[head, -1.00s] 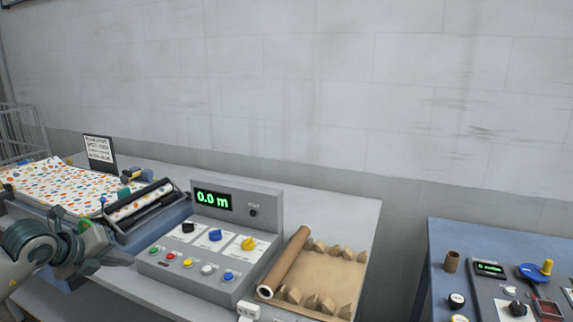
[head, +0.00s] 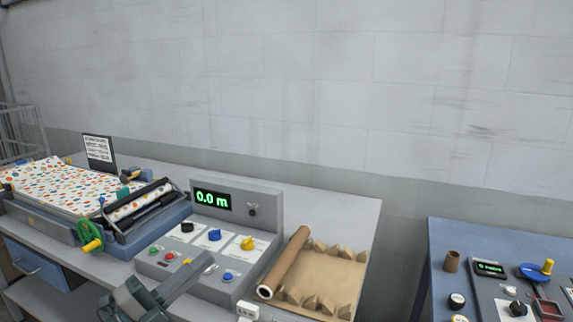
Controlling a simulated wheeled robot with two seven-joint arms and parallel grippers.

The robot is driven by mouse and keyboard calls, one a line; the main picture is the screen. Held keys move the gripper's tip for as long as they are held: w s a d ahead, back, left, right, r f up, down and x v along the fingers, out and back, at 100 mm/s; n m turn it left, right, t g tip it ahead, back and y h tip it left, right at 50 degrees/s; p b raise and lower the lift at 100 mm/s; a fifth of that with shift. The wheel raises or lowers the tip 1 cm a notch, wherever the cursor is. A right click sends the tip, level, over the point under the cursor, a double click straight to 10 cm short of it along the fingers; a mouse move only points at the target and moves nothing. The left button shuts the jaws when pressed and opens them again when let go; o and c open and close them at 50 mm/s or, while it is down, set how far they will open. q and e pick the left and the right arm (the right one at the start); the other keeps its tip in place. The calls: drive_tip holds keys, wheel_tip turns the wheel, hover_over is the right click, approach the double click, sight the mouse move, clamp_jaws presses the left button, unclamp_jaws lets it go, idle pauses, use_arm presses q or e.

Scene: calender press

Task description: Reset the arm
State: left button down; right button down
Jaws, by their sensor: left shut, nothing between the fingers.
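My left gripper (head: 206,260) reaches in from the bottom edge, left of the middle. Its fingers are closed together with nothing between them. The fingertips are in front of the grey control panel (head: 262,212) and hide part of its lower row of buttons. I cannot tell whether they touch it. The panel's display reads 0.0 m in green. My right gripper is not in view.
Left of the panel stands the press with dotted sheet (head: 60,185) and a green handwheel with yellow handle (head: 90,238). A brown roll (head: 285,262) lies on a tray at the panel's right. A blue table (head: 450,237) stands further right, across a gap.

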use_arm(q)
drive_tip(key=s+a+f+n+t+y, duration=0.1)
drive_tip(key=a+f+n+t+y, duration=0.2)
drive_tip(key=a+n+y, duration=0.35)
drive_tip(key=s+a+f+n+t+y, duration=0.1)
drive_tip(key=a+f+n+t+y, duration=0.25)
drive_tip(key=n+y, duration=0.5)
drive_tip(key=s+a+f+n+g+y, duration=0.2)
drive_tip(key=s+f+n+g, duration=0.15)
drive_tip(key=f, duration=0.35)
drive_tip(key=s+a+f+n+g+y, duration=0.1)
drive_tip(key=s+f+n+g, duration=0.1)
drive_tip(key=f+n, duration=0.3)
drive_tip(key=s+d+f+g+h, duration=0.1)
drive_tip(key=s+d+f+g, duration=0.4)
drive_tip(key=s+f, duration=0.65)
drive_tip(key=s+d+f+g+h, duration=0.2)
drive_tip(key=s+f+g, duration=0.65)
drive_tip(key=s, duration=0.55)
wheel_tip(320, 180, down, 26)
drive_tip(key=w+d+t, duration=0.1)
drive_tip(key=w+d, duration=0.1)
drive_tip(key=d, duration=0.1)
drive_tip(key=s+f, duration=0.5)
drive_tip(key=f, duration=0.3)
drive_tip(key=s+f, duration=0.5)
drive_tip(key=f, duration=0.3)
drive_tip(key=shift+a+f+h, duration=0.3)
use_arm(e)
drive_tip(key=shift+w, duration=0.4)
